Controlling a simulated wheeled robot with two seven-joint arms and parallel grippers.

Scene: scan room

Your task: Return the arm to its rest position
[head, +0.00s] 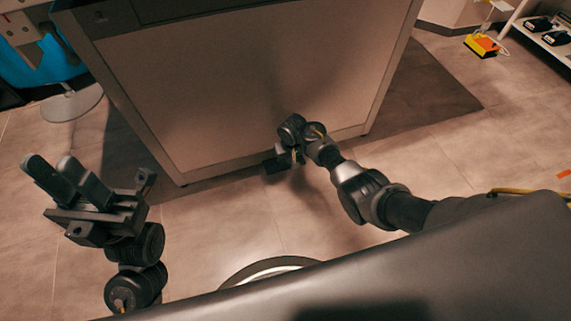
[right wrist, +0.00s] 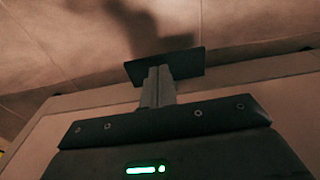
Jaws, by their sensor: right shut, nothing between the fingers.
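My left gripper (head: 52,164) is at the left of the head view, pointing up and to the left. Its two dark fingers stand apart with a gap between them, and nothing is held. My right arm comes in from the right and bends down in front of the cabinet. Its gripper (head: 272,166) is small and partly hidden by the wrist in the head view. In the right wrist view the right gripper (right wrist: 160,76) shows its fingers together, empty, above the dark gripper body with a green light.
A blue chair (head: 35,72) is at the upper left. A yellow-orange item (head: 482,45) and a shelf (head: 545,40) are far right. Tiled floor (head: 230,220) is clear between the arms.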

